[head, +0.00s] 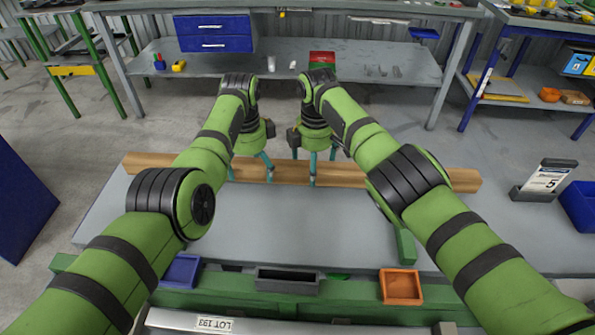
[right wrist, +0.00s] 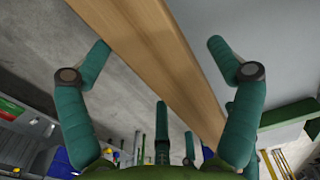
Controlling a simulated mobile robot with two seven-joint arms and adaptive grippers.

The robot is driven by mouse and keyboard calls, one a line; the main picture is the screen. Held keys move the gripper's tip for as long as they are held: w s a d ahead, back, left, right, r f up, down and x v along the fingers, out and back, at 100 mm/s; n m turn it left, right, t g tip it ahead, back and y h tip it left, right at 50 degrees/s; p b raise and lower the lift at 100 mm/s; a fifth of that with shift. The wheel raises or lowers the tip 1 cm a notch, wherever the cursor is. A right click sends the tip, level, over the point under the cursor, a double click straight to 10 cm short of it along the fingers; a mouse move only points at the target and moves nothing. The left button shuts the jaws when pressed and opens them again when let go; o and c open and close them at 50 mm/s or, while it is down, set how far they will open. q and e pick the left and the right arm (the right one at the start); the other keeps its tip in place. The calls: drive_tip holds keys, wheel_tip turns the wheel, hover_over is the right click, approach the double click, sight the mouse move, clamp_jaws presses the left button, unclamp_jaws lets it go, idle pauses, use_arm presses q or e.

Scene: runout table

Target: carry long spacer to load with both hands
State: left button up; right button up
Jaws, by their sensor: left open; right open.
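The long spacer, a light wooden beam (head: 350,174), lies along the far edge of the grey table (head: 300,225), running left to right across the head view. My left gripper (head: 251,172) is open over the beam, left of its middle. My right gripper (head: 322,170) is open over the beam close beside it on the right. In the right wrist view the beam (right wrist: 160,50) runs between the spread fingers of my right gripper (right wrist: 160,62), with a gap on either side. My right forearm hides part of the beam's right half. I cannot pick out the load.
A blue bin (head: 181,270), a dark bin (head: 287,279) and an orange bin (head: 401,286) line the near side. A sign (head: 547,177) and a blue box (head: 580,205) stand at right. A workbench with blue drawers (head: 213,33) stands behind, across open floor (head: 60,120).

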use_arm(q)
drive_tip(key=shift+f, duration=0.5)
use_arm(e)
drive_tip(key=shift+f, duration=0.5)
use_arm(q)
drive_tip(key=c, duration=1.8)
use_arm(e)
drive_tip(key=c, duration=1.8)
use_arm(q)
drive_tip(key=shift+r, duration=0.15)
use_arm(e)
drive_tip(key=shift+r, duration=0.15)
